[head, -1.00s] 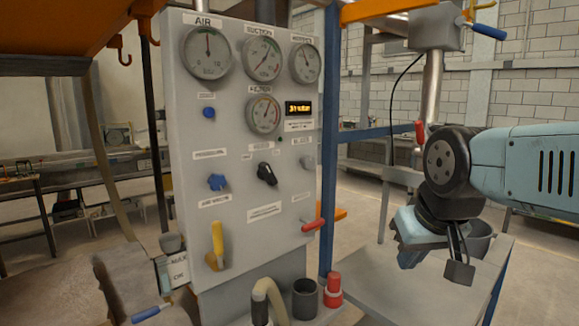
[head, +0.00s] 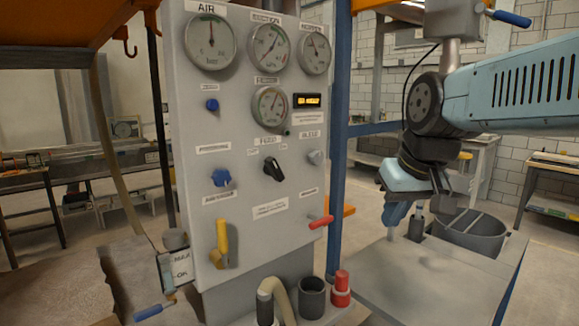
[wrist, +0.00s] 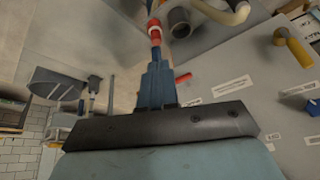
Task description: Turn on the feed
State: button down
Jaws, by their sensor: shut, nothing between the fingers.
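The grey control panel (head: 250,150) stands upright at the centre of the head view. A black rotary knob (head: 273,169) sits under a label that seems to read FEED (head: 268,142), its pointer tilted. My gripper (head: 394,230) hangs to the right of the panel, fingers down, apart from the knob. In the wrist view my shut blue fingers (wrist: 156,60) hold nothing. The panel (wrist: 235,75) lies to their right there. The knob cannot be made out in that view.
The panel also carries a blue knob (head: 221,177), a yellow lever (head: 221,240), a red-handled lever (head: 321,222) and several gauges. A blue post (head: 339,150) stands between panel and gripper. A red bottle (head: 341,287), grey cup (head: 312,297) and hose (head: 275,290) are below.

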aim_at(273, 169)
jog(key=w+a+r+n+g+y, duration=0.2)
jog(key=w+r, duration=0.4)
jog(key=w, duration=0.5)
jog(key=w+a+r+n+g+y, duration=0.2)
jog(key=w+r, duration=0.5)
jog(key=w, duration=0.5)
jog(key=a+n+y, duration=0.1)
jog(key=a+n, duration=0.1)
jog(key=a, duration=0.1)
jog(key=shift+w+a+r+n, duration=0.25)
jog(key=shift+a+n, duration=0.05)
jog(key=shift+f, duration=0.1)
jog(key=x, duration=0.4)
jog(key=s+a+x, duration=0.1)
jog(key=x, duration=0.3)
jog(key=s+x, duration=0.1)
jog(key=x, duration=0.4)
jog(key=shift+s+a+r, duration=0.1)
jog(key=shift+a+r, duration=0.1)
jog(key=shift+r, duration=0.15)
